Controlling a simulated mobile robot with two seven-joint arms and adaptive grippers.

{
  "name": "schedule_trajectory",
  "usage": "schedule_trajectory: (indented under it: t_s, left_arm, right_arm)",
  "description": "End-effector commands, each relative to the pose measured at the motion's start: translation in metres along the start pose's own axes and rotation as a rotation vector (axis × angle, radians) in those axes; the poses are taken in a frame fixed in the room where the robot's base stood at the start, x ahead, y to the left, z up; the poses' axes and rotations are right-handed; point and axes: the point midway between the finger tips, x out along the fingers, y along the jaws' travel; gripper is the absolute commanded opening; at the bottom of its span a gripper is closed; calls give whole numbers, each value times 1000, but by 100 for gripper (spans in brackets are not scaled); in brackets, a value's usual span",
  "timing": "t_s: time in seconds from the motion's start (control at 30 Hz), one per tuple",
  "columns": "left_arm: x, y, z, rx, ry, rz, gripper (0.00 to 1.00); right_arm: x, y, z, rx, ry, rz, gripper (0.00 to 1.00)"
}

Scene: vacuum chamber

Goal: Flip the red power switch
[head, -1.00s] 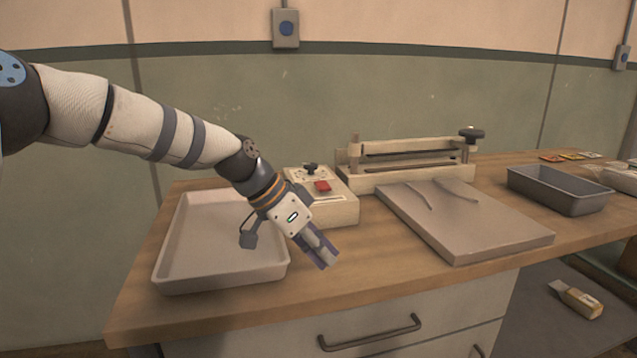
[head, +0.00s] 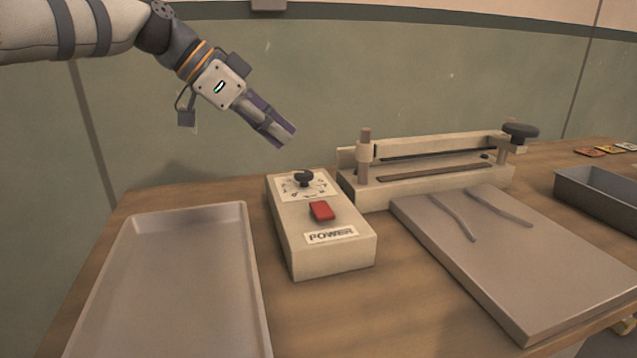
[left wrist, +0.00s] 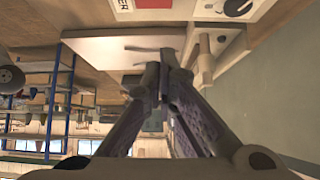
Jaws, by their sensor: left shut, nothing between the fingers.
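The red power switch (head: 321,211) sits on the sloped top of a cream control box (head: 335,258), between a black knob (head: 303,179) and a "POWER" label (head: 331,235). In the left wrist view the red switch (left wrist: 153,4) shows at the top edge. My left gripper (head: 285,138) is shut and empty, raised above and behind the box, clear of the switch. Its closed fingers (left wrist: 163,80) also show in the left wrist view. My right gripper is not in view.
A shallow grey tray (head: 128,225) lies left of the box. A clamp-like wooden fixture (head: 375,193) stands behind right. A flat slab (head: 540,310) with two dark strips lies right, and a grey bin (head: 600,200) beyond it.

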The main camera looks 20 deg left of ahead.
Motion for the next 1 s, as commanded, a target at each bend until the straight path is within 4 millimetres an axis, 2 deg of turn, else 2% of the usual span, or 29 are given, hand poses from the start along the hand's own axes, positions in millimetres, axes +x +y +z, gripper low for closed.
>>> schedule_trajectory:
  t_s: [0.17, 0.27, 0.67, 0.8, 1.0]
  left_arm:
    - [5, 0, 1, -2, -1, 1, 0]
    - [19, 0, 1, -2, -3, 3, 0]
    - [107, 0, 2, -4, -4, 4, 0]
    - [118, 0, 18, -3, 0, 1, 0]
    - [128, 0, 28, -1, 0, -1, 0]
  right_arm:
    - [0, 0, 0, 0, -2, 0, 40]
    - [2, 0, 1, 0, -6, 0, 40]
    - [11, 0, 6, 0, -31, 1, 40]
    - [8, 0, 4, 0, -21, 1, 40]
    - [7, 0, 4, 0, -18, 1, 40]
